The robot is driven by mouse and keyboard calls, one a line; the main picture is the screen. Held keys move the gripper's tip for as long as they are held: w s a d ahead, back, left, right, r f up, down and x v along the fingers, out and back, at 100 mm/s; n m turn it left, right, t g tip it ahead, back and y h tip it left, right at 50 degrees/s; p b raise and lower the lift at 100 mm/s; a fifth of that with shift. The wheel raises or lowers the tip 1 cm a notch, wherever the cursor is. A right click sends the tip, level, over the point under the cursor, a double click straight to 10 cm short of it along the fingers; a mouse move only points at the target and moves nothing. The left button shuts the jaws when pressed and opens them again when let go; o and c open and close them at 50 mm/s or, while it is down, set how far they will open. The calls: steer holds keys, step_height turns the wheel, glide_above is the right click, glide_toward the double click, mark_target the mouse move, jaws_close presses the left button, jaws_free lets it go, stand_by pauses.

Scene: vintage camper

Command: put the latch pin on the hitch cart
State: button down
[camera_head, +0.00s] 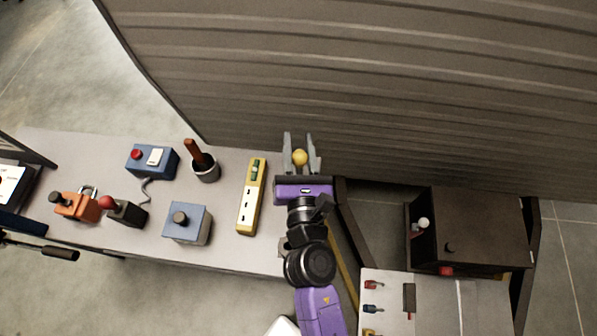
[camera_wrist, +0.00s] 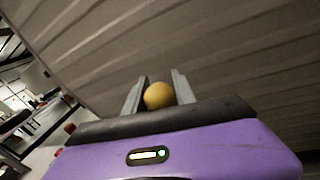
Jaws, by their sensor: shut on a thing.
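My gripper (camera_head: 301,147) points up the picture, near the ribbed wall and at the right end of the long table. It is shut on a yellow ball (camera_head: 300,158), which looks like the knob of a pin; I cannot tell for sure that it is the latch pin. In the wrist view the yellow ball (camera_wrist: 159,95) sits between the two grey fingers, and anything below it is hidden. No part is clearly marked as the hitch cart. A pale-topped unit (camera_head: 433,312) with small red, blue and yellow pieces stands at the lower right.
The long table (camera_head: 225,254) holds a yellow power strip (camera_head: 251,197), a blue box with a black knob (camera_head: 187,223), a dark cup (camera_head: 205,168), a blue switch box (camera_head: 151,161) and an orange block (camera_head: 75,206). A dark box (camera_head: 485,228) stands right. The ribbed wall (camera_head: 380,90) is close ahead.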

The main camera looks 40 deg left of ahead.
step_height(320, 180, down, 12)
steer(key=b, duration=0.9)
steer(key=shift+r, duration=0.15)
steer(key=shift+b, duration=0.35)
steer(key=c, duration=1)
jaws_free()
steer(key=shift+c, duration=0.2)
